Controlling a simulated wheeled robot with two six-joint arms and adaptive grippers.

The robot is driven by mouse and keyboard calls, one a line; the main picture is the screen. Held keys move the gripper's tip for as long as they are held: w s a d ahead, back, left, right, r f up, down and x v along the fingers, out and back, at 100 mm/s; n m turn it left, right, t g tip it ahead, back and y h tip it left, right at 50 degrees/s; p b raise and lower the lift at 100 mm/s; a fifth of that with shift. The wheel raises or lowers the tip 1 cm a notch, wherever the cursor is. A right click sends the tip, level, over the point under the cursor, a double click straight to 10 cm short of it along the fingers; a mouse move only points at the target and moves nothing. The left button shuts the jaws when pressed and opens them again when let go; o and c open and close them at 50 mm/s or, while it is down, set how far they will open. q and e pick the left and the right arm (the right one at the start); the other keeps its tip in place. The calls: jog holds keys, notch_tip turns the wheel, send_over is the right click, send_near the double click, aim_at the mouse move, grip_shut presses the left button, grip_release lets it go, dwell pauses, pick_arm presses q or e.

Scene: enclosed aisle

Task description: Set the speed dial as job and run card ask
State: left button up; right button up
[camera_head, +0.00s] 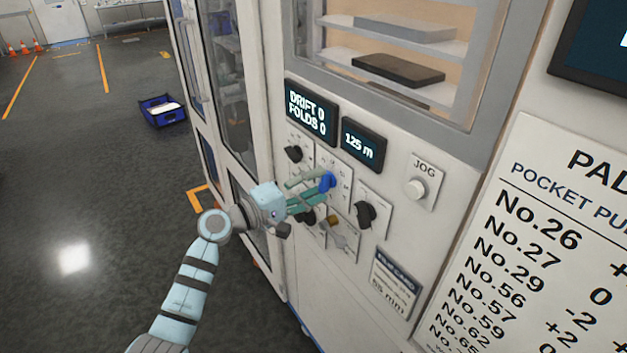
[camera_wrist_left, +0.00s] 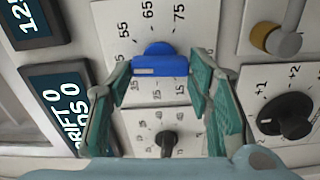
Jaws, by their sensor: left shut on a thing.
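A blue dial (camera_head: 328,182) sits on a pale scale plate on the machine's white panel. The blue dial (camera_wrist_left: 160,60) also shows in the left wrist view, with 55, 65 and 75 printed above it. My left gripper (camera_head: 318,188) is shut on it, one green finger on each side; the wrist view shows the same gripper (camera_wrist_left: 160,76). Its exact setting is hard to read. A small card (camera_head: 396,284) low on the panel shows 55 mm; its heading is too small to read surely. My right gripper is out of view.
Black knobs (camera_head: 366,213) (camera_head: 293,154) and a yellow-grey selector (camera_wrist_left: 277,38) sit close around. Displays read DRIFT 0, FOLDS 0 (camera_head: 311,112) and 125 m (camera_head: 361,146). A JOG button (camera_head: 416,188) and a number chart (camera_head: 540,250) are at right. A blue crate (camera_head: 162,112) stands on open floor.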

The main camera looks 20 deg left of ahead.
pick_arm(q)
jog(key=shift+n, duration=0.4)
jog(key=o, duration=1.1)
jog(key=shift+o, duration=0.2)
jog(key=v, duration=1.2)
